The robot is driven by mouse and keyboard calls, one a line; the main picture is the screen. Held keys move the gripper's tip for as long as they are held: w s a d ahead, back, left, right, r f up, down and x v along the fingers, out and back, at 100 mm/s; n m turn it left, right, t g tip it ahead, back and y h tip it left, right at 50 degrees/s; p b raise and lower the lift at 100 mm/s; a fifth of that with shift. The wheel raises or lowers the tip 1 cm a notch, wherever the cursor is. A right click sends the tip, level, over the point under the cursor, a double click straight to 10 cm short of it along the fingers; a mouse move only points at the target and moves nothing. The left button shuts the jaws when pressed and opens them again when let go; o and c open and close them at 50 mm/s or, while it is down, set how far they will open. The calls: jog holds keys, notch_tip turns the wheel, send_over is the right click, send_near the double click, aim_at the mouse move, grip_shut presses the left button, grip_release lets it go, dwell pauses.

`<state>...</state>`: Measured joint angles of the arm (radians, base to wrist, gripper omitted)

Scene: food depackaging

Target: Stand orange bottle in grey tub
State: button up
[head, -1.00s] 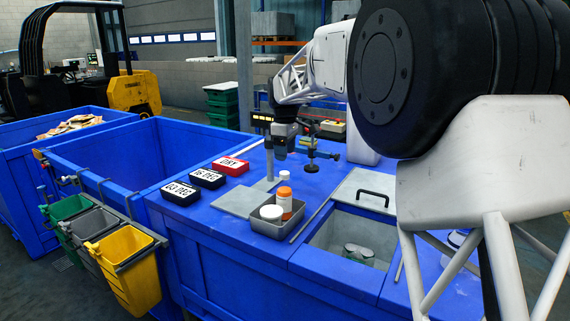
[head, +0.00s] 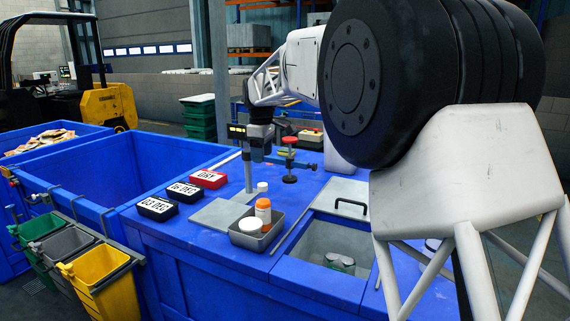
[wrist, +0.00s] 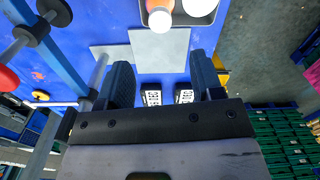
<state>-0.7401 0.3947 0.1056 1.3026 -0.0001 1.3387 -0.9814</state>
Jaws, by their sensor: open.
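The orange bottle (head: 263,204) with a pale label stands in the grey tub (head: 275,240), upright as far as I can see. A white cap (head: 262,187) shows directly above it. In the wrist view the orange bottle (wrist: 160,5) and its white cap (wrist: 160,21) are at the top edge, partly cut off, with part of the grey tub (wrist: 211,20). My gripper (head: 258,150) is behind and above the tub, apart from the bottle. In the wrist view my gripper (wrist: 163,85) is open, with nothing between its fingers.
A round white container (head: 250,225) shares the tub. A grey plate (head: 216,214) lies beside it, near black date blocks (head: 157,208) and a red block (head: 208,179). A stand with a red knob (head: 289,140) is behind. An open bin recess (head: 335,240) lies right.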

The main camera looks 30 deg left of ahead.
dwell(0.3)
jog(key=s+d+r+m, duration=0.2)
jog(key=s+d+m, duration=0.1)
jog(key=d, duration=1)
jog(key=s+d+r+m+t, duration=0.1)
jog(key=s+d+m, duration=0.25)
jog(key=d, duration=0.95)
jog(key=s+d+r+m, duration=0.2)
jog(key=s+d+m, duration=0.15)
jog(key=d, duration=0.95)
jog(key=s+d+f+m+t, duration=0.1)
jog(key=s+d+f+m, duration=0.15)
jog(key=s+d, duration=0.5)
jog(key=s+d+f+m, duration=0.2)
jog(key=s+d+f, duration=0.1)
jog(key=s+d, duration=0.5)
jog(key=s+d+f+m, duration=0.2)
jog(key=s+d+f, duration=0.2)
jog(key=s, duration=0.3)
jog(key=s+d+f+m, duration=0.3)
jog(key=s+d+f, duration=0.2)
jog(key=s, duration=0.3)
jog(key=shift+s+d+t, duration=0.2)
jog(key=shift+d+t, duration=0.1)
jog(key=shift+d, duration=0.3)
